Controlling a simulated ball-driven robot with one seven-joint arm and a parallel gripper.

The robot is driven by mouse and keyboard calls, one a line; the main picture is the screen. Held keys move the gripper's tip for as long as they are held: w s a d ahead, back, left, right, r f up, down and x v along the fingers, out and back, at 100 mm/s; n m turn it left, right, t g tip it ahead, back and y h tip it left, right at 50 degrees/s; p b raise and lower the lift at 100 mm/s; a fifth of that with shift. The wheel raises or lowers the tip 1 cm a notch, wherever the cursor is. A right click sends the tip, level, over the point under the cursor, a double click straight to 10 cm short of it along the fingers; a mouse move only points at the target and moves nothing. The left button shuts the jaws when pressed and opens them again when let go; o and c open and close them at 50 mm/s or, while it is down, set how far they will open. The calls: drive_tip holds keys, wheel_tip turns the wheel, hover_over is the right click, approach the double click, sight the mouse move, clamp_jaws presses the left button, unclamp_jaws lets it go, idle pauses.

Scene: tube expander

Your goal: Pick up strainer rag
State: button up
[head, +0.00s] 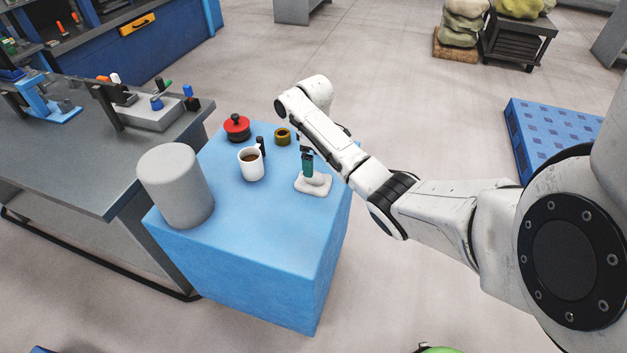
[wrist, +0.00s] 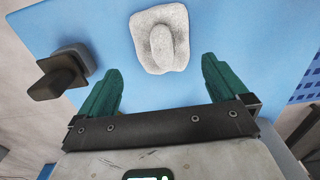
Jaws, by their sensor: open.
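The strainer rag (head: 314,185) looks like a pale grey-white cloth with a raised lump in its middle. It lies on the blue block-shaped table near its right edge. In the wrist view the rag (wrist: 144,55) is just beyond the fingertips, roughly centred between them. My gripper (head: 307,164) hangs over the rag in the head view, its fingers pointing down. In the wrist view my gripper (wrist: 160,66) shows two green fingers spread apart with nothing between them. I cannot tell the exact height of the fingertips above the rag.
A white mug (head: 251,167) with dark contents, a black item (head: 261,146), a red pot (head: 237,127), a brass ring (head: 283,136) and a large grey cylinder (head: 175,187) share the blue table (head: 270,245). The black item (wrist: 60,78) is left of my fingers. The table's front is clear.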

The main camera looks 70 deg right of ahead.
sight(319, 185)
wheel_tip(319, 185, down, 7)
drive_tip(key=shift+a+f, duration=0.15)
drive_tip(key=shift+f, duration=0.05)
idle(0.3)
drive_tip(key=c, duration=0.7)
